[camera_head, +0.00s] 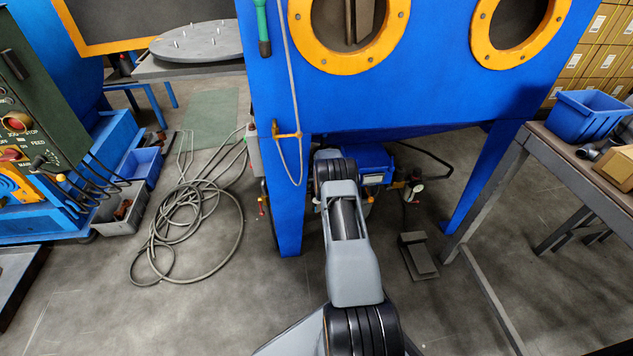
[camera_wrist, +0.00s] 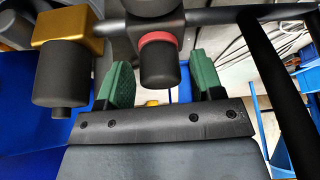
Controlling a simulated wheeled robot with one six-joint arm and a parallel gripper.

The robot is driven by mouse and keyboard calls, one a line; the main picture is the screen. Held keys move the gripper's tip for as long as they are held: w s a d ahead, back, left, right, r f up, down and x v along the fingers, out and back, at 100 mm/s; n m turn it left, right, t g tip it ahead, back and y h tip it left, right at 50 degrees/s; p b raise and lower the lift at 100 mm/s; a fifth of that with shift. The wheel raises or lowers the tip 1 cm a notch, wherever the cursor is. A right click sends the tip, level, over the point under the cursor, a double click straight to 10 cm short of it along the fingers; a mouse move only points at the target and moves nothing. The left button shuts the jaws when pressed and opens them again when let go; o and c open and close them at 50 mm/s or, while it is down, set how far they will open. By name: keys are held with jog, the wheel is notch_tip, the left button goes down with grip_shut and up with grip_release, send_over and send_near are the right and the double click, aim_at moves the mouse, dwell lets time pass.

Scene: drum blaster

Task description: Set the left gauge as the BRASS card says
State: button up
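In the wrist view my gripper (camera_wrist: 165,84) has two green fingers standing well apart. A black knob with a red ring (camera_wrist: 158,50) hangs from a dark body between them, with gaps on both sides; I cannot tell whether it touches either finger. To its left is a brass-coloured block (camera_wrist: 68,28) with a black cylinder (camera_wrist: 62,75) below. No gauge face or card can be made out in the wrist view. In the head view my arm reaches under the blue cabinet and hides my gripper. A small, pale round fitting (camera_head: 416,187) right of the arm is too small to identify.
The blue cabinet's front leg (camera_head: 289,215) stands just left of my arm. A foot pedal (camera_head: 418,256) lies on the floor to the right. A coiled hose (camera_head: 195,225) lies at left, and a workbench (camera_head: 545,150) stands at right. A dark pipe (camera_wrist: 280,90) crosses the wrist view's right side.

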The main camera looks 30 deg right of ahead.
jog(key=c, duration=0.8)
jog(key=shift+f+b, duration=0.1)
jog(key=shift+b, duration=0.3)
jog(key=n+y+b, duration=0.1)
jog(key=n+b, duration=0.2)
jog(key=shift+f, duration=0.2)
jog(key=n+y+b, duration=0.1)
jog(key=n+b, duration=0.3)
jog(key=n+y+b, duration=0.1)
jog(key=n, duration=0.1)
jog(key=shift+w+r+y, duration=0.1)
jog(key=shift+r+y, duration=0.1)
jog(key=shift+y, duration=0.1)
jog(key=shift+r+n+g+y, duration=0.1)
jog(key=shift+n+g+y, duration=0.35)
jog(key=shift+n, duration=1.15)
